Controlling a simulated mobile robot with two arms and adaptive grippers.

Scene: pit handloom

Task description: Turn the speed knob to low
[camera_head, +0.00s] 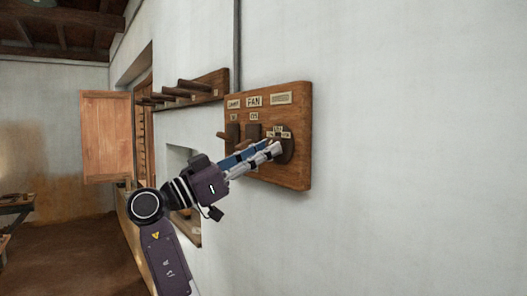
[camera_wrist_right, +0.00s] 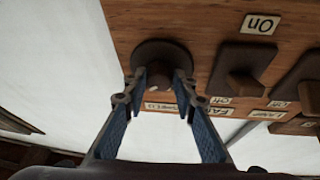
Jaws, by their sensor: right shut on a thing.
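The speed knob (camera_head: 286,152) is a dark round knob at the lower right of a wooden switch board (camera_head: 297,176) on the white wall. My right gripper (camera_head: 276,149) reaches it from the lower left. In the right wrist view the knob (camera_wrist_right: 160,53) has a round dark base, and my gripper's two fingers (camera_wrist_right: 164,78) are closed in on its grip from both sides. The fingers cover part of the grip, so its pointing direction is unclear. Small pale labels around the knob are partly hidden and too small to read. My left gripper is not in view.
Two dark switches, one on the left (camera_head: 232,132) and one in the middle (camera_head: 253,131), sit beside the knob, under pale labels. A wooden peg rack (camera_head: 205,88) is on the wall to the left, before an open wooden shutter (camera_head: 106,137). The wall at right is bare.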

